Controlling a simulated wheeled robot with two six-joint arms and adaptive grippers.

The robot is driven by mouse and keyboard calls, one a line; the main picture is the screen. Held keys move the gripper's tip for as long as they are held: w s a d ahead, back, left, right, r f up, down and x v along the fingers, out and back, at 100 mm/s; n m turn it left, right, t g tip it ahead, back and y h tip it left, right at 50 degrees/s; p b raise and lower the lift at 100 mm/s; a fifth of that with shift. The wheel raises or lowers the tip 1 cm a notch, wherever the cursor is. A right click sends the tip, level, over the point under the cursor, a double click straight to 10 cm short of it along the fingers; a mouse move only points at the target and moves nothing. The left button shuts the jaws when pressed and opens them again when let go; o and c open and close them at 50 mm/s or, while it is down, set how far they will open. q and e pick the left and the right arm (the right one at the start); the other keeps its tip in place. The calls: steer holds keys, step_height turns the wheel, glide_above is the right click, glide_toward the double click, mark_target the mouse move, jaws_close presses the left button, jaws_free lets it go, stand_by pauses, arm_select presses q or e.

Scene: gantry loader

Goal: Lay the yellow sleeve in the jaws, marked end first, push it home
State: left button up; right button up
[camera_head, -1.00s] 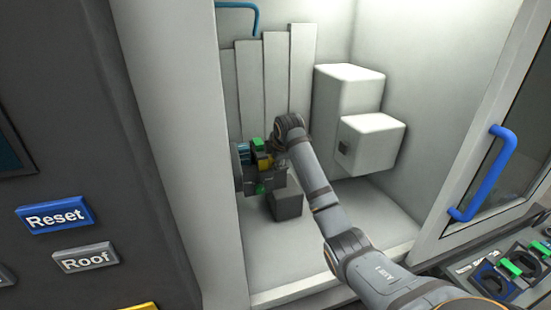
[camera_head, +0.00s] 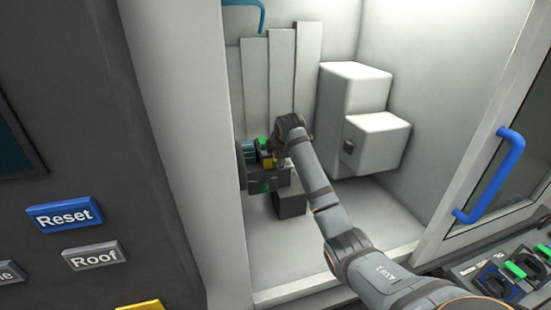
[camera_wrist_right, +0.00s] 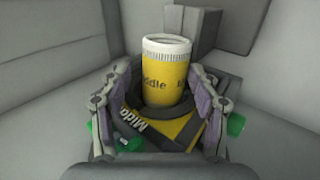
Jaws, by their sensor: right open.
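The yellow sleeve (camera_wrist_right: 165,80) shows in the right wrist view. It has a white ribbed rim at its outer end and dark lettering ending in "ddle". Its lower end sits within a dark ring, above a yellow part lettered "Midd" (camera_wrist_right: 165,132); how deep it goes is hidden. My right gripper (camera_wrist_right: 160,95) is open, one finger on each side of the sleeve, with gaps visible. In the head view, my right gripper (camera_head: 276,160) is at the dark jaw unit (camera_head: 262,175) with green and blue parts, and the yellow there is small and partly covered. My left gripper is not in view.
A dark block (camera_head: 290,203) is below the jaw unit. White boxes (camera_head: 376,140) stand on the right inside the cabinet. The door with a blue handle (camera_head: 497,178) is at right, the panel with a Reset button (camera_head: 64,215) at left. The cabinet floor (camera_head: 370,215) has free room.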

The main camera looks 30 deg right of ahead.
steer(key=shift+s+a+f, duration=0.1)
steer(key=shift+s+f, duration=0.05)
steer(key=shift+f, duration=0.1)
steer(key=s+r+p, duration=0.3)
steer(key=r+p, duration=0.2)
steer(key=r, duration=0.4)
steer(key=s+r+p, duration=0.4)
steer(key=r+p, duration=0.1)
steer(key=r, duration=0.5)
steer(key=shift+s+d, duration=0.2)
